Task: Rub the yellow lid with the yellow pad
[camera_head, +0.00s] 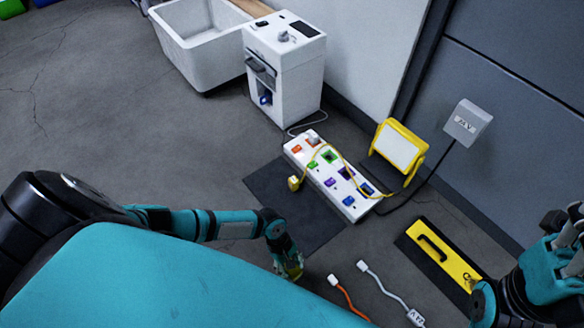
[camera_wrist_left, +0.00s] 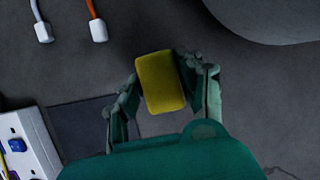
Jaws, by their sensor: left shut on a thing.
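My left gripper (camera_head: 290,266) is shut on the yellow pad (camera_wrist_left: 160,82), a small rounded block held between its two fingers in the left wrist view. In the head view the pad is small and partly hidden by the fingers, above the grey floor. The yellow lid (camera_head: 455,264), a flat panel with a black handle and a small ring-like item on it, lies on a dark base at the lower right, well apart from the pad. My right gripper (camera_head: 572,228) is partly cut off at the right edge; its finger opening is unclear.
A white power strip (camera_head: 347,205) with coloured plugs lies beyond the left gripper, beside a dark mat (camera_head: 270,190). A yellow work lamp (camera_head: 400,148) stands behind it. White (camera_head: 390,288) and orange (camera_head: 342,290) cables lie on the floor between pad and lid.

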